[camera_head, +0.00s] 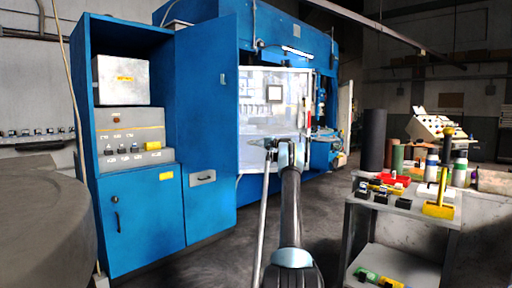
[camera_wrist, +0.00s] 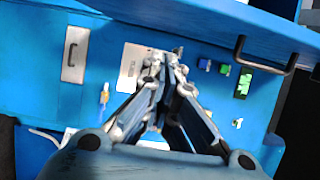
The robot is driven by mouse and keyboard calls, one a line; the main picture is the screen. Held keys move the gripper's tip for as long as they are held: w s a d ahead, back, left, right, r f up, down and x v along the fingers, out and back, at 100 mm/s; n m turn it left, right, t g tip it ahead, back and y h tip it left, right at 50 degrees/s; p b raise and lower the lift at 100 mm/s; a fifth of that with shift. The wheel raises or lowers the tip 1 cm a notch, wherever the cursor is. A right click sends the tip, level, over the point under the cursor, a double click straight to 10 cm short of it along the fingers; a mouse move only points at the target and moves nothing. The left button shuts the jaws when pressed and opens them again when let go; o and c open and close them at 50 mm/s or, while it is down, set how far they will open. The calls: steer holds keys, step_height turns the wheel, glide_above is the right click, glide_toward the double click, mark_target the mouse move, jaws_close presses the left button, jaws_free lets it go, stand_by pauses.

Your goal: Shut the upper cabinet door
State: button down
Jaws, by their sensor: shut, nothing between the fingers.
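The blue cabinet (camera_head: 87,60) stands at the left in the head view, with its upper compartment uncovered. A pale box (camera_head: 124,78) and a grey box with switches (camera_head: 130,128) show inside. The lower door (camera_head: 148,225) lies flat against the front. A tall blue panel (camera_head: 205,110) stands right of the opening; I cannot tell whether it is the upper door. My gripper (camera_head: 284,153) is right of the cabinet, apart from it in the picture. In the wrist view my gripper (camera_wrist: 165,62) is shut and empty. A blue slab with a dark handle (camera_wrist: 262,62) shows there, right of the fingers.
A grey cart (camera_head: 400,215) with tools and small blocks stands at the right. A dark grey rounded object (camera_head: 40,225) fills the lower left. A blue machine with a pale front panel (camera_head: 265,125) stands behind my arm. Floor between cabinet and cart looks clear.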

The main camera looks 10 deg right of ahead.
steer(key=a, duration=0.6)
steer(key=shift+s+a, duration=0.2)
steer(key=shift+s, duration=0.2)
steer(key=shift+s, duration=0.1)
stand_by(0.4)
